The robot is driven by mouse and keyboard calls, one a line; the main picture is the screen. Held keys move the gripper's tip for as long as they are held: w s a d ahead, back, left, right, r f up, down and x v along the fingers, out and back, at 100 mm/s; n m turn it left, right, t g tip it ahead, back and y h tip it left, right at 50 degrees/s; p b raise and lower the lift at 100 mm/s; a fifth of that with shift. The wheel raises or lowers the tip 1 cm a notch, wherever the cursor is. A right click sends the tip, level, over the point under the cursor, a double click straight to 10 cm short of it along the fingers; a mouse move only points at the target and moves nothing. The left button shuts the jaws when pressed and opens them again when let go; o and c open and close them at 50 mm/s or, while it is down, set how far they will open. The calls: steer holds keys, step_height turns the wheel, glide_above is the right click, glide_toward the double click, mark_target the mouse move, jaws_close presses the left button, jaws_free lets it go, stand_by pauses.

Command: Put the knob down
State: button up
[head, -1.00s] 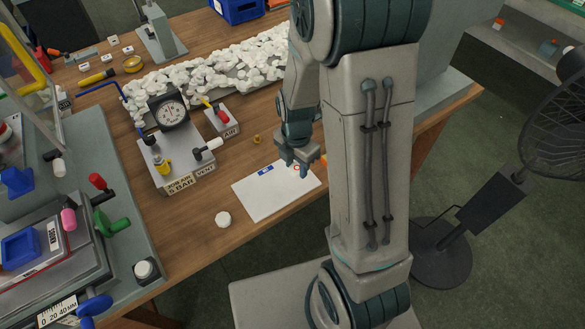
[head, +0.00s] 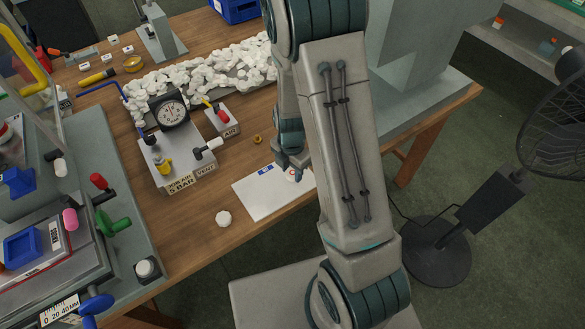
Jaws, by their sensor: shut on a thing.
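My gripper (head: 290,168) points down over the upper right part of a white sheet (head: 262,197) on the wooden table. It is shut on the knob, which is mostly hidden by the fingers and my arm. A small pale patch with a red mark shows at the fingertips, hard to tell from the white sheet. I cannot tell whether the knob touches the sheet. The sheet has a blue label near its top edge; its right end is hidden behind my arm.
A small white round piece (head: 223,218) lies left of the sheet, and a small brass ring (head: 257,139) lies above it. A gauge box (head: 172,160) with valves stands to the left. White parts (head: 200,75) lie heaped behind. The table's front edge is close.

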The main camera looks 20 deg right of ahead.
mark_target(291, 172)
steer(key=shift+f, duration=0.25)
steer(key=o, duration=1)
steer(key=shift+r, duration=0.1)
step_height(291, 172, up, 12)
steer(key=shift+s+d+r+m+t, duration=0.1)
steer(key=shift+s+r+m+t, duration=0.4)
steer(key=shift+s+r+m, duration=2.65)
steer(key=shift+s+d+r+m+t, duration=0.1)
steer(key=shift+s+r+m+t, duration=0.9)
steer(key=shift+m, duration=3.85)
steer(key=shift+s+r+m, duration=2.5)
steer(key=shift+s+m, duration=0.4)
steer(key=shift+m, duration=1.1)
